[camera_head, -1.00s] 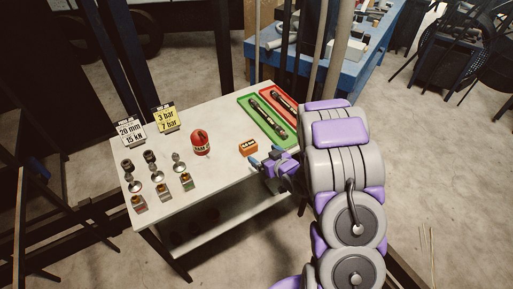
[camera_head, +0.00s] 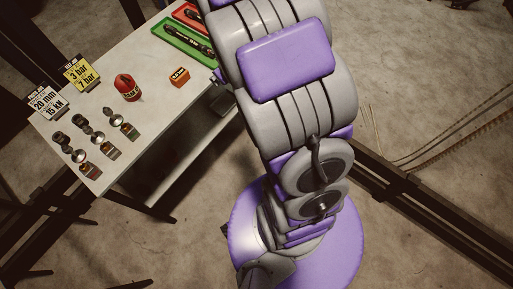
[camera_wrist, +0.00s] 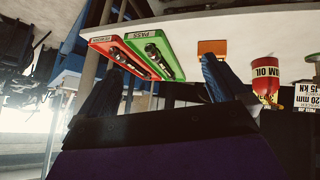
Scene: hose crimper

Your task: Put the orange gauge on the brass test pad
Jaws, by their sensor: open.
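The orange gauge (camera_head: 179,76) is a small block with dark lettering, lying on the white table near its right edge. It also shows in the wrist view (camera_wrist: 212,47), just beyond the tip of the right finger. My gripper (camera_wrist: 163,64) is open, with its two dark blue fingers wide apart and nothing between them. In the head view only a bit of it shows at the table's right edge, the rest hidden behind my arm. I cannot make out a brass test pad for certain; small fittings and blocks stand at the table's near left.
A red oil can (camera_head: 127,88) stands left of the gauge. A green tray (camera_head: 197,50) and a red tray (camera_head: 186,13) hold dark hose parts. A yellow sign (camera_head: 82,72) and a white sign (camera_head: 48,103) stand at the left edge. Bare tabletop surrounds the gauge.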

